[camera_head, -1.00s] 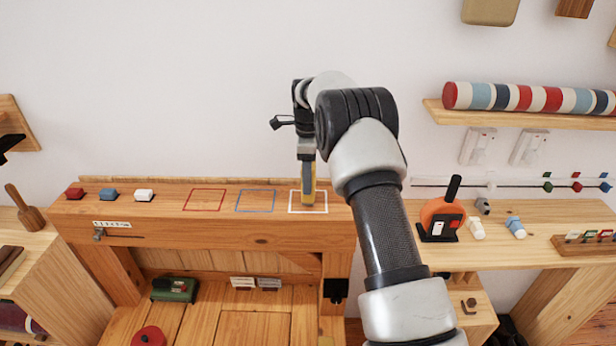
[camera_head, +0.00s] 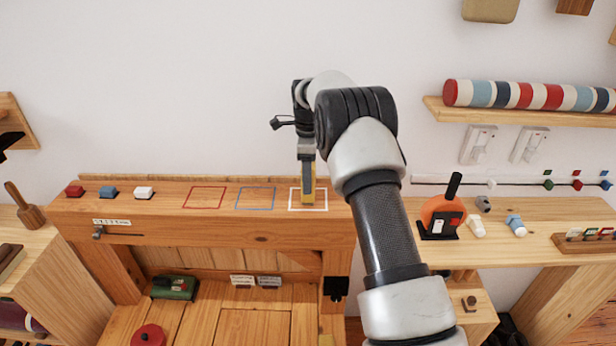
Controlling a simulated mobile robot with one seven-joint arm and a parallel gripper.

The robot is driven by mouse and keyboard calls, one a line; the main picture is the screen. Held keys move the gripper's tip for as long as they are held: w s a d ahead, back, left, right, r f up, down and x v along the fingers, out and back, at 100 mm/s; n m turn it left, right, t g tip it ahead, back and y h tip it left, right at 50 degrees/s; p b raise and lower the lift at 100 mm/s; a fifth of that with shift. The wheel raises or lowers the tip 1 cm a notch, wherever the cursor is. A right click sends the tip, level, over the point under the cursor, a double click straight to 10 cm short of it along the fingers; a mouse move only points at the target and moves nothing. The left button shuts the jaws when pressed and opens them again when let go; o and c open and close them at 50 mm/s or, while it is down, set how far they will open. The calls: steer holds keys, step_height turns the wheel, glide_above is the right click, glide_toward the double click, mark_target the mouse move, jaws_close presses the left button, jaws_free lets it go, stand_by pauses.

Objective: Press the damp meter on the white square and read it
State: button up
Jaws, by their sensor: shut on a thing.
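The white square (camera_head: 294,209) is a painted outline on the wooden beam, right of the blue and red outlines.
The blue outline (camera_head: 256,209) and red outline (camera_head: 186,208) are empty. An orange round device (camera_head: 441,216) stands on the right shelf, past my arm.

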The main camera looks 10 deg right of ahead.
steer(key=shift+r+p, duration=2.6)
steer(key=shift+r, duration=0.9)
steer(key=shift+w+b, duration=0.1)
steer(key=shift+b, duration=0.6)
step_height(320, 180, up, 2)
steer(key=b, duration=0.3)
steer(key=shift+r+n, duration=0.2)
steer(key=shift+n, duration=0.1)
step_height(320, 180, down, 9)
steer(key=shift+f+p, duration=0.1)
steer(key=shift+p, duration=0.25)
